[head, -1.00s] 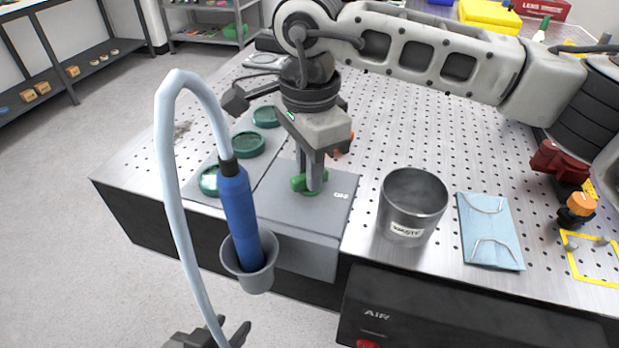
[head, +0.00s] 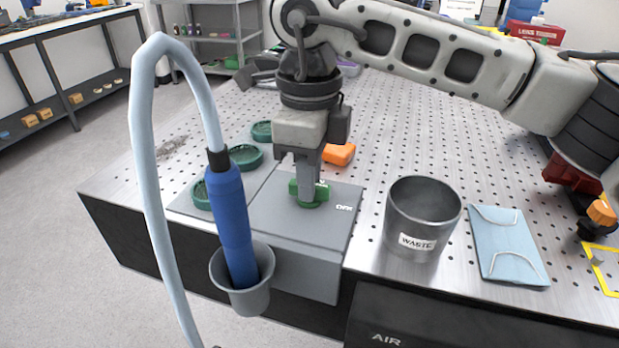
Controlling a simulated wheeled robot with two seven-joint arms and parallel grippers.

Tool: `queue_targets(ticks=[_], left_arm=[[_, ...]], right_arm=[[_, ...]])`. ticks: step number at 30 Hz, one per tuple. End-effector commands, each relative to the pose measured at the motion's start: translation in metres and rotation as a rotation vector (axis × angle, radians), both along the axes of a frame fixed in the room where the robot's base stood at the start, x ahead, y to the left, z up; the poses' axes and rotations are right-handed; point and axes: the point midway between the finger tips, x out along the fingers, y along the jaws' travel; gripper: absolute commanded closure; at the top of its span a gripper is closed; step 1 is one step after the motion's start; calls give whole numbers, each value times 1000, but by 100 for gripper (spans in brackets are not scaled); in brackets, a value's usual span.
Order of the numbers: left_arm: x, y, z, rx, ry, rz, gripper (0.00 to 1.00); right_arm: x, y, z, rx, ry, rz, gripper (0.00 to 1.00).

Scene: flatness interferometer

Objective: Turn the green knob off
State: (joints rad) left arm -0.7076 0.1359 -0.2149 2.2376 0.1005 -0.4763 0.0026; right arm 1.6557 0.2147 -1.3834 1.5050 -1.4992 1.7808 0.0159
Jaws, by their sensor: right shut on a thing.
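The green knob (head: 309,194) sits on top of a flat grey box (head: 325,222) near the table's front edge. Letters are printed on the box to the right of the knob. My right gripper (head: 308,190) points straight down and is shut on the knob, covering its middle. The knob's grip bar lies roughly left to right in the picture. My left gripper is not in the head view.
A blue tool (head: 234,220) with a pale hose stands in a grey cup (head: 245,294) at the box's front left. Green round pieces (head: 245,157) lie behind it. An orange block (head: 339,155) lies behind the knob. A waste bin (head: 420,225) and a blue packet (head: 508,246) stand right.

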Motion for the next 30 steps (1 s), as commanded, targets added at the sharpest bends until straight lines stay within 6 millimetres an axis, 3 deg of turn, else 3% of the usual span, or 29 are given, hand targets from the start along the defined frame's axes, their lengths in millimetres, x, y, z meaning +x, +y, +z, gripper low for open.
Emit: queue_targets(ticks=[19, 20, 22, 30], left_arm=[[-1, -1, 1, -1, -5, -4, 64], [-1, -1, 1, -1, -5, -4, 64], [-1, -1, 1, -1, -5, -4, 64], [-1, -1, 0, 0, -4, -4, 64]], right_arm=[[1, 0, 3, 2, -5, -53, 100], [1, 0, 3, 3, -5, -53, 80], [1, 0, 3, 2, -5, -52, 64], [0, 0, 2, 0, -2, -50, 64]])
